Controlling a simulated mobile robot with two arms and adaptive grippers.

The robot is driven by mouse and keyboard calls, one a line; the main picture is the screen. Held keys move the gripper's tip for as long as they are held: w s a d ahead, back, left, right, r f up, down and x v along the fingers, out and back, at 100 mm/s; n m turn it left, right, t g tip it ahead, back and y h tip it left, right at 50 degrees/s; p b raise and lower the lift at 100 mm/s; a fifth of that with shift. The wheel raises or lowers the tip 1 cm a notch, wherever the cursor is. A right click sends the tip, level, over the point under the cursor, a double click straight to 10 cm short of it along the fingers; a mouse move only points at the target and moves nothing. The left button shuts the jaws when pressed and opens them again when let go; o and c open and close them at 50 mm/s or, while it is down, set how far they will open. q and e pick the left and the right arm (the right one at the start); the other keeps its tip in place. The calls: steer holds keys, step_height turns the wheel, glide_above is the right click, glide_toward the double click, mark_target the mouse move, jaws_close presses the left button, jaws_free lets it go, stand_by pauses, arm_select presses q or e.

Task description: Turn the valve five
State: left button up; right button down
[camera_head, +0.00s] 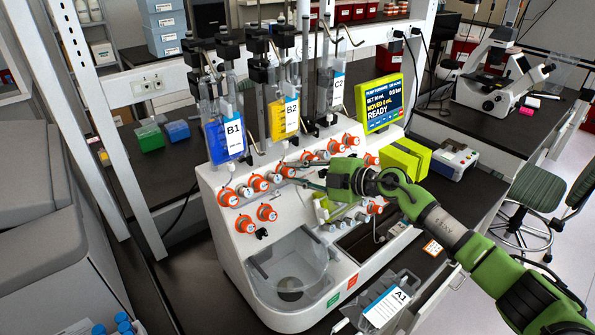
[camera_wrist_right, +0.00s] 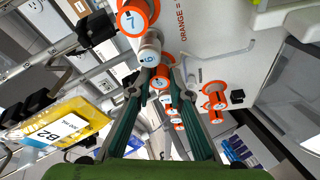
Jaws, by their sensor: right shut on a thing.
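Valve five (camera_wrist_right: 160,80) has an orange ring and a white cap with a blue 5, seen between my finger tips in the right wrist view. In the head view valve five (camera_head: 288,170) is in the sloping row of orange and white valves on the white cell processor (camera_head: 213,185), partly hidden by the fingers. My right gripper (camera_head: 281,173) reaches in from the right, its two long fingers shut on valve five from either side. The fingers also show in the wrist view (camera_wrist_right: 160,88). My left gripper is in neither view.
Valve six (camera_wrist_right: 149,56) and valve seven (camera_wrist_right: 132,20) stand close to the fingers. Bags B1 (camera_head: 225,138), B2 (camera_head: 284,118) and C2 (camera_head: 336,87) hang above the row. The green-framed screen (camera_head: 381,103) reads READY. A clear bowl (camera_head: 290,265) sits at the front.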

steer(key=n, duration=0.1)
steer(key=n+g+p, duration=0.1)
steer(key=n, duration=0.1)
steer(key=shift+r, duration=0.25)
steer(key=shift+n+h+p, duration=0.4)
steer(key=shift+n+p, duration=0.2)
steer(key=shift+n, duration=0.3)
steer(key=shift+f, duration=0.1)
steer(key=c, duration=1.9)
jaws_free()
steer(key=shift+a, duration=0.1)
steer(key=shift+d, duration=0.25)
steer(key=v, duration=1.1)
steer(key=shift+s+d+r, duration=0.1)
steer(key=shift+r, duration=0.3)
